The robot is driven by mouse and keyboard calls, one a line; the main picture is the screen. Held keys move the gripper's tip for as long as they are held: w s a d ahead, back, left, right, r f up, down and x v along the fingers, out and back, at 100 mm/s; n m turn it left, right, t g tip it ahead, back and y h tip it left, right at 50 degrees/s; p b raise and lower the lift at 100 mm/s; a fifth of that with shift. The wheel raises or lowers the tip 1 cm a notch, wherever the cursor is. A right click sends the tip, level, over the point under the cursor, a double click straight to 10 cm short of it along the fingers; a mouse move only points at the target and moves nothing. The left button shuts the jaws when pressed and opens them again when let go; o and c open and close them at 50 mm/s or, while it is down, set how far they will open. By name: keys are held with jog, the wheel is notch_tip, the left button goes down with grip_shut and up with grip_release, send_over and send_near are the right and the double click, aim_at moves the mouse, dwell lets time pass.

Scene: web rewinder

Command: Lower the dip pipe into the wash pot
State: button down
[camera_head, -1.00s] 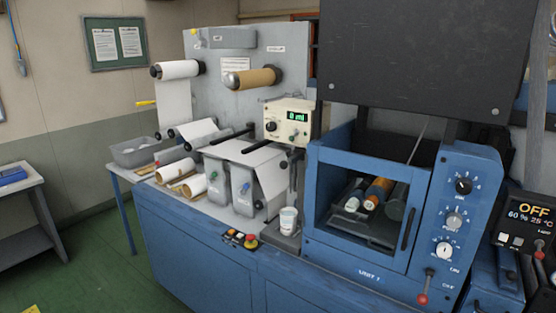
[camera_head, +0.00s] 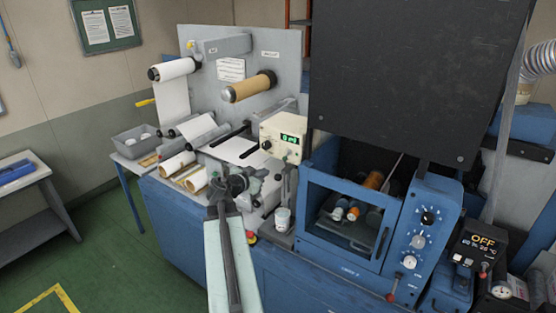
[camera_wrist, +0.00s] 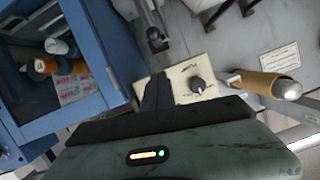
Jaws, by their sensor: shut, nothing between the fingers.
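The wash pot appears to be the small white cup (camera_head: 283,220) on a grey stand in front of the dosing unit. A slim upright grey post (camera_head: 291,186) rises just above and behind it; the dip pipe seems to be there, but is too small to tell apart. The cream dosing unit (camera_head: 284,137) has a green display. My gripper (camera_head: 250,182) is shut and empty, left of the post and apart from the cup. In the wrist view, my dark gripper fingers (camera_wrist: 157,95) are in front of the dosing unit's knob panel (camera_wrist: 195,82).
The blue cabinet (camera_head: 350,215) with a framed window stands right of the cup, bottles inside. A large black panel (camera_head: 415,75) hangs above it. Paper rolls (camera_head: 195,180) and a grey bin (camera_head: 135,141) are at left. The cardboard core (camera_head: 249,87) juts from the back plate.

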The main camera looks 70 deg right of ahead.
jog(key=shift+s+d+r, duration=0.25)
jog(key=shift+s+r, duration=0.05)
jog(key=shift+s, duration=0.1)
jog(key=shift+d, duration=0.1)
jog(key=s+d+f+b, duration=0.1)
jog(key=d+f+b, duration=0.5)
jog(key=d, duration=0.3)
jog(key=shift+d+f+b, duration=0.15)
jog(key=shift+f+b, duration=0.25)
jog(key=shift+b, duration=0.1)
